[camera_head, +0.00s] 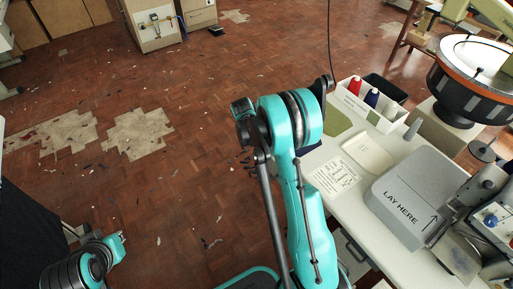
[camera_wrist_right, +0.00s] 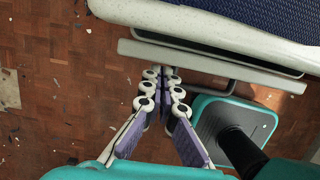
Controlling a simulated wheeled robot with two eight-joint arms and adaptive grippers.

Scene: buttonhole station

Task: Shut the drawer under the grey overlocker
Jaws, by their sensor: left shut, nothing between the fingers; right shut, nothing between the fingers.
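In the head view the grey overlocker (camera_head: 490,215) stands at the right edge on the white table, partly cut off. A grey drawer front (camera_head: 353,250) with a handle shows below the table edge, partly behind my arm. In the right wrist view a grey front strip (camera_wrist_right: 205,62) with a looped handle (camera_wrist_right: 232,85) stands out from a white edge, with a dark gap between them. My right gripper (camera_wrist_right: 163,74) is shut and empty, its tips close to the strip's left part; contact cannot be told. My left arm shows at the lower left of the head view; its fingers cannot be made out.
A grey "LAY HERE" block (camera_head: 405,195), a white tray (camera_head: 367,152) and a box of thread cones (camera_head: 372,103) stand on the table. A dark round machine (camera_head: 462,85) is behind. The parquet floor (camera_head: 190,170) at left is mostly clear.

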